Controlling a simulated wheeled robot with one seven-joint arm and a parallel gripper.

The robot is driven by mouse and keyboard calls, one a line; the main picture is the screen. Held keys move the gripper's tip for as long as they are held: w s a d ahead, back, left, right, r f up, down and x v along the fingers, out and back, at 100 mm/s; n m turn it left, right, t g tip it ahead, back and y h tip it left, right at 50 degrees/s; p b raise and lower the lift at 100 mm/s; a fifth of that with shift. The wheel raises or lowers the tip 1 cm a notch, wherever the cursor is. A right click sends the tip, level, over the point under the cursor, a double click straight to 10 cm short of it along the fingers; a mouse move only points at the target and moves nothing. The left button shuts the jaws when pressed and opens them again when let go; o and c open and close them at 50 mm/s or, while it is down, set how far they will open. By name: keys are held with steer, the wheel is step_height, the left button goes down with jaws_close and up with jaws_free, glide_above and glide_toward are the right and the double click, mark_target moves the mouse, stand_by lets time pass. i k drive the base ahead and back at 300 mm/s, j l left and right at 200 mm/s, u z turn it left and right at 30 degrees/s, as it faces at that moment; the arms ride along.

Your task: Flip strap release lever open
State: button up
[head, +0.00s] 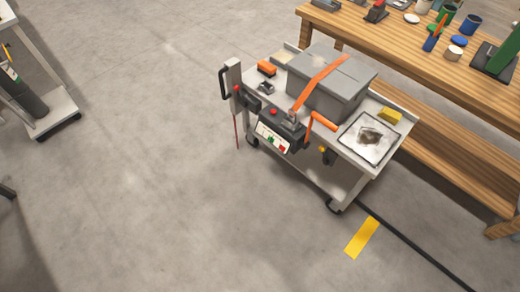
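An orange strap (320,82) runs over the lid and down the front of a grey box (335,92) on a cart. At its lower front end is a small metal buckle-like piece (292,115); it is too small to tell whether its lever is open or shut. An orange bent handle (310,122) stands just right of it, and I cannot tell if it is joined to the strap. My gripper is not in view.
The grey cart (362,168) also holds an orange block (267,68), a yellow block (390,115) and a tray (350,147). A cluttered wooden bench (400,55) stands close behind and right. The floor (160,150) left and in front is open. A dark cable (420,247) lies at right.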

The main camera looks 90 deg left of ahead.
mark_target(322, 148)
steer(key=u, duration=2.4)
steer(key=i+j, duration=0.15)
steer(key=j, duration=0.25)
steer(key=i+j, duration=0.15)
steer(key=j, duration=0.2)
steer(key=i+j, duration=0.1)
steer(key=j, duration=0.3)
steer(key=i+j, duration=0.15)
steer(key=j, duration=0.2)
steer(key=i+j, duration=0.15)
steer(key=j, duration=0.25)
steer(key=i+j, duration=0.15)
steer(key=j, duration=0.2)
steer(key=i+j, duration=0.1)
steer(key=j, duration=0.3)
steer(key=i+j, duration=0.15)
steer(key=j, duration=0.2)
steer(key=i+l, duration=0.35)
steer(key=l, duration=0.2)
steer(key=j+u, duration=0.05)
